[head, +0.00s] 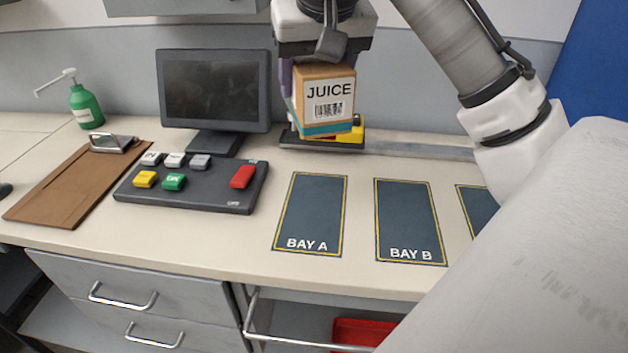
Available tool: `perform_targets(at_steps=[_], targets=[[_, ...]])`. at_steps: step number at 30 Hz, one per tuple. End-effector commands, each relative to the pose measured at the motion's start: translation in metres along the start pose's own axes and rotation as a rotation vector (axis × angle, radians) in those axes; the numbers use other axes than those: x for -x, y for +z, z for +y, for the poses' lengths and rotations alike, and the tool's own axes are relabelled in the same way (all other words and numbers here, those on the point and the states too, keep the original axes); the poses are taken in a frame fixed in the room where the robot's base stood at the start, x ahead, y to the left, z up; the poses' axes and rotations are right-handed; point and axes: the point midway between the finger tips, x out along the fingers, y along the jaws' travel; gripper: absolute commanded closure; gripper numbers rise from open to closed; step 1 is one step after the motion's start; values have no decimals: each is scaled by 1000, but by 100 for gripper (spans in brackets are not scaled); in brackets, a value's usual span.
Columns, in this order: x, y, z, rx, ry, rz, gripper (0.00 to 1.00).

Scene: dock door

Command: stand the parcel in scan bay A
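The parcel is an orange and teal carton (325,104) marked JUICE, with a barcode on the side facing me. My gripper (318,78) points down over it and is shut on the carton, with a purple finger showing at its left side. The other finger is mostly hidden. The carton is roughly upright, slightly tilted, and seems to be off the counter. Scan bay A (310,212) is a dark, yellow-edged rectangle on the counter, in front of the carton, and it is empty.
Bay B (409,220) and a partly hidden third bay (475,208) lie right of bay A. A button panel (192,187), monitor (214,88), clipboard (78,182) and green bottle (86,107) stand left. A dark base with a yellow part (352,132) sits behind the carton.

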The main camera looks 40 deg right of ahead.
Motion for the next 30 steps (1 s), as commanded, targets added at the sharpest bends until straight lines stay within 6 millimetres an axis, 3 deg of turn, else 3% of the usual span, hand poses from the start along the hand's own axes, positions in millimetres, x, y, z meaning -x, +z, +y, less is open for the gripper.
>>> perform_targets(at_steps=[3,12,30], targets=[[-32,14,0,2,-5,-2,72],[-98,41,0,-2,1,-1,72],[-158,65,-1,0,0,2,72]])
